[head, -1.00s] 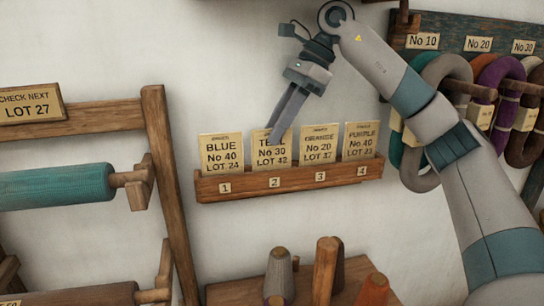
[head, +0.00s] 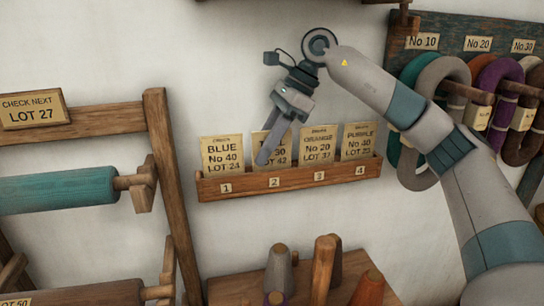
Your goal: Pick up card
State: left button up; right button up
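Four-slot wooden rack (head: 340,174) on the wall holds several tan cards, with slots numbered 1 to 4. The blue card (head: 222,155), No 40, LOT 24, stands in slot 1. The card in slot 2 (head: 282,157), LOT 42, is partly covered by my gripper fingers. The orange card (head: 318,145), No 20, LOT 37, is in slot 3 and the purple card (head: 357,142), No 40, in slot 4. My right gripper (head: 265,158) points down in front of the slot 2 card. Its fingers overlap in this view, so their gap and any contact cannot be told. My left gripper is out of view.
Yarn hanks (head: 440,80) hang from a pegboard (head: 455,28) at the right. A wooden frame (head: 165,160) with a teal roll (head: 60,190) stands at the left. Cones (head: 278,270) stand on a wooden block below the rack. The wall above the rack is bare.

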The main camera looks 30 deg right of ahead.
jog(key=shift+c, duration=0.6)
grip_shut()
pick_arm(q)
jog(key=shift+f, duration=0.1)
pick_arm(e)
jog(key=shift+r, duration=0.2)
